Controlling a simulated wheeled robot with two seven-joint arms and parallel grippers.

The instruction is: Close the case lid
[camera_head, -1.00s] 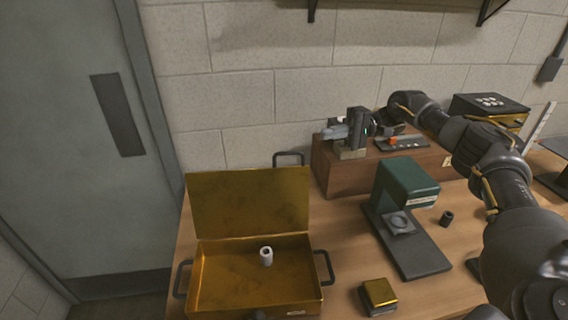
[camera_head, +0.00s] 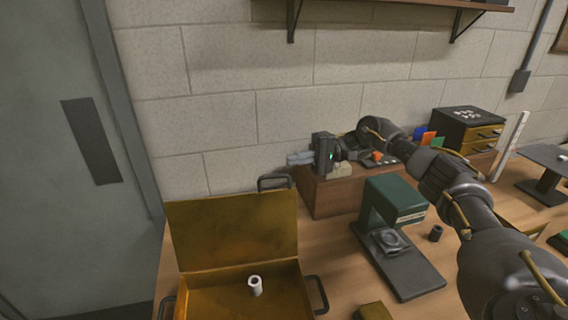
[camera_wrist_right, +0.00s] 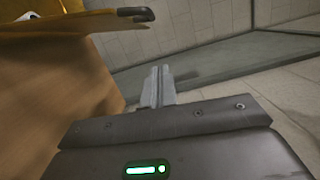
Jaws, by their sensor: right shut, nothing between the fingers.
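The brass-coloured case (camera_head: 240,296) stands open on the table, with its lid (camera_head: 232,230) raised upright at the back. A black handle (camera_head: 274,182) shows behind the lid's top edge. A small white cylinder (camera_head: 255,286) stands inside the case. My right gripper (camera_head: 292,158) is shut and empty, above and behind the lid's right corner, pointing left in front of the wall. In the right wrist view its fingers (camera_wrist_right: 157,86) are together, and the lid (camera_wrist_right: 100,22) with a dark handle end (camera_wrist_right: 136,14) shows at the upper left. My left gripper is not in view.
A wooden box (camera_head: 332,196) stands behind the case's right side. A green and black device (camera_head: 394,205) and a small dark cylinder (camera_head: 436,233) stand to the right. A brass block (camera_head: 374,312) is at the bottom edge. A shelf (camera_head: 390,5) hangs above.

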